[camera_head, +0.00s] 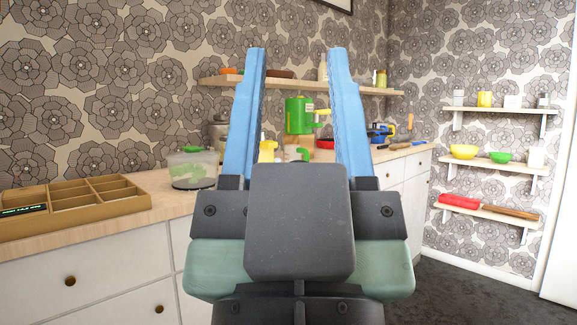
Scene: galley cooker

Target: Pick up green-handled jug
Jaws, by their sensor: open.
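My gripper (297,52) is in the middle of the view, with two long blue fingers pointing up and wide apart, nothing between their tips. A small green curved part like a handle (304,153) shows low between the fingers, on the counter beyond. The body it belongs to is mostly hidden behind my gripper, so I cannot tell its full shape. A clear, rounded vessel (192,168) with green parts stands on the counter left of my gripper. I cannot tell for sure which of these is the green-handled jug.
A wooden divided tray (75,201) lies on the counter at left. A green can-like object (299,114) and a yellow bottle (267,151) show between the fingers. A long shelf (290,84) runs above the counter. Several small shelves (490,160) with bowls hang at right, above open floor.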

